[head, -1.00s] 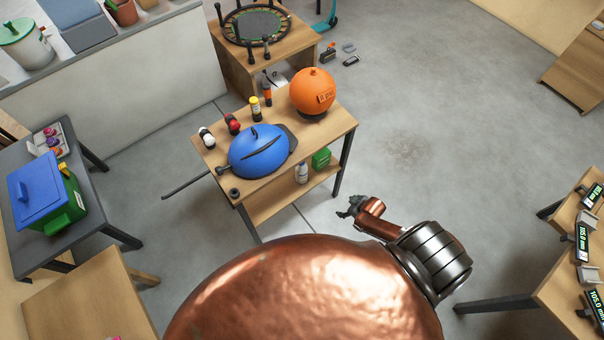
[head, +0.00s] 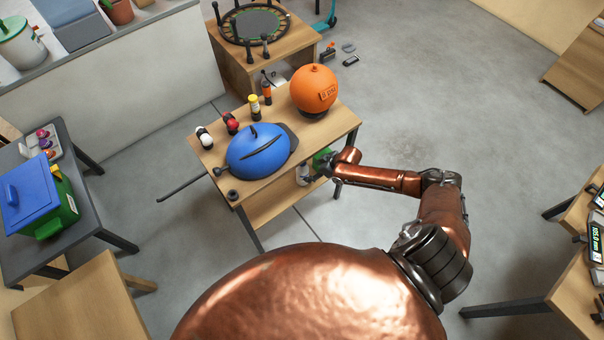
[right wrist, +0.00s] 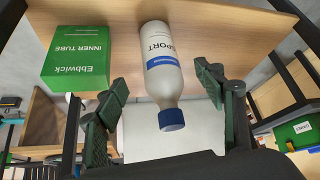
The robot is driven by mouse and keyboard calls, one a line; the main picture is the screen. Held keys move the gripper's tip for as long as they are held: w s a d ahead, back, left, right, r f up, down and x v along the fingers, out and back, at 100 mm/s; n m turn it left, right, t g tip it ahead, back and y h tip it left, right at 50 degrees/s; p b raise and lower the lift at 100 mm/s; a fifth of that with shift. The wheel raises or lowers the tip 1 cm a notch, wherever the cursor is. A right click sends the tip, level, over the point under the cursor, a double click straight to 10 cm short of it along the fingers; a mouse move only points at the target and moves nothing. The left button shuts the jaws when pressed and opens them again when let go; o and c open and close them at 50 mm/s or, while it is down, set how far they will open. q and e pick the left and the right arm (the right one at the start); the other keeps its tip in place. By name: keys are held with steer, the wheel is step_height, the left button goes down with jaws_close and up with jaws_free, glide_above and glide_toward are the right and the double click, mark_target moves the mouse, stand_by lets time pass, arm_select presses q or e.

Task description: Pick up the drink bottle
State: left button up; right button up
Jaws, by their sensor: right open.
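The drink bottle (head: 301,173) is white with a blue cap and stands on the lower shelf of the wooden table. In the right wrist view the bottle (right wrist: 160,62) shows cap-down, with a blue band and partly readable "SPORT" lettering. My right gripper (head: 321,170) is at the shelf's right side, close to the bottle. In the right wrist view its dark green fingers (right wrist: 162,80) are spread on either side of the bottle, with gaps visible at both sides. My left gripper is not in view.
A green inner tube box (right wrist: 76,58) stands on the shelf beside the bottle. The tabletop (head: 330,128) above carries a blue helmet-like object (head: 258,150), an orange ball (head: 314,88) and several small items.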

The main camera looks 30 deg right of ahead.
mark_target(302, 169)
steer(key=shift+w+a, duration=0.25)
steer(key=shift+w, duration=0.25)
steer(key=shift+w+a, duration=0.25)
steer(key=shift+w, duration=0.2)
steer(key=b+x, duration=0.1)
steer(key=x, duration=0.1)
steer(key=b+x, duration=0.1)
steer(key=x, duration=0.2)
steer(key=shift+w+a, duration=0.15)
steer(key=shift+w, duration=0.3)
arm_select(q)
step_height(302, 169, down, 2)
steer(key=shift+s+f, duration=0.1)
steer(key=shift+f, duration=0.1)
arm_select(e)
steer(key=shift+c, duration=0.3)
steer(key=c, duration=0.6)
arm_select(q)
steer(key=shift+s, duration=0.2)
arm_select(e)
steer(key=c, duration=0.8)
